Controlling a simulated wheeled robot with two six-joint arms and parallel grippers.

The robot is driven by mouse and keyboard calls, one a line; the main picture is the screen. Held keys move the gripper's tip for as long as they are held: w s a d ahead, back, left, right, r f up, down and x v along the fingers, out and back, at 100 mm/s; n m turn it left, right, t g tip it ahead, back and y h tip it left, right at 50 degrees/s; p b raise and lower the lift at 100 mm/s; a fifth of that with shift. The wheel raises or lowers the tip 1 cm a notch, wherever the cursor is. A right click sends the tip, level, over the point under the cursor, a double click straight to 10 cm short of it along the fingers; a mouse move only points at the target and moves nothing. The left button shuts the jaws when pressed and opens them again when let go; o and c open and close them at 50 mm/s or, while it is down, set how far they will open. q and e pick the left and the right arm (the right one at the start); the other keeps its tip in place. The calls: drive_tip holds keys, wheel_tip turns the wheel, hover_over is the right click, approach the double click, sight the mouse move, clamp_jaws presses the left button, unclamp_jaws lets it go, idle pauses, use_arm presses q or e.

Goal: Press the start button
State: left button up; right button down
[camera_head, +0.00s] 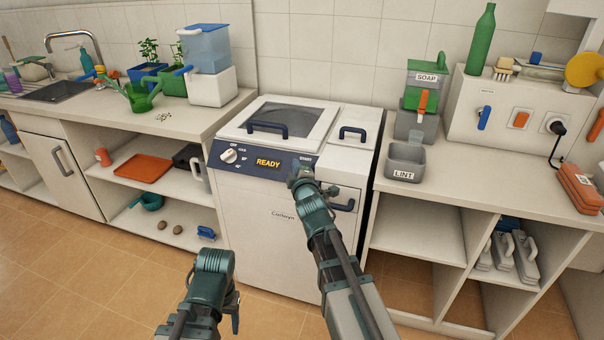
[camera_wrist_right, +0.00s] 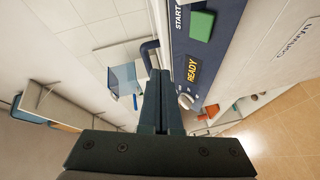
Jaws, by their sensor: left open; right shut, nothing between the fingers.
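The start button (camera_wrist_right: 201,25) is a green square on the dark blue panel in the right wrist view, beside the word START. In the head view the label START shows on the washer's panel, and my right gripper hides the button. The white washer (camera_head: 258,238) has an orange READY display (camera_head: 268,163). My right gripper (camera_head: 301,176) is shut and empty, close in front of the panel; its fingers also show in the right wrist view (camera_wrist_right: 160,78), apart from the button in that picture. My left gripper (camera_head: 235,318) is low in front of the washer, open, its fingers partly hidden.
A white dial (camera_head: 229,156) sits left of the display. A dark handle (camera_head: 267,128) is on the lid, and another (camera_head: 343,204) is right of my right gripper. A grey LINT bin (camera_head: 405,163) and a soap dispenser (camera_head: 424,90) stand on the right counter.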

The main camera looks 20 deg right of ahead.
drive_tip(key=w+d+f+b, duration=0.3)
drive_tip(key=w+f+b, duration=0.1)
drive_tip(key=f+b, duration=0.1)
drive_tip(key=shift+w+f, duration=0.3)
drive_tip(key=shift+w, duration=0.05)
drive_tip(key=shift+d+f, duration=0.1)
drive_tip(key=shift+f, duration=0.05)
idle(1.9)
drive_tip(key=shift+w+d+f+b, duration=0.15)
drive_tip(key=shift+w+b, duration=0.1)
drive_tip(key=shift+b, duration=0.05)
drive_tip(key=shift+w+d+f+b, duration=0.15)
drive_tip(key=shift+w+f+b, duration=0.1)
drive_tip(key=shift+f+b, duration=0.1)
idle(0.8)
drive_tip(key=shift+r, duration=0.15)
drive_tip(key=shift+s+a+r+p, duration=0.3)
drive_tip(key=shift+s+r+p, duration=0.25)
drive_tip(key=shift+p, duration=0.1)
drive_tip(key=s+a+r+p, duration=0.2)
drive_tip(key=s+r+p, duration=0.1)
drive_tip(key=shift+r+p, duration=0.25)
drive_tip(key=shift+p, duration=0.05)
idle(0.4)
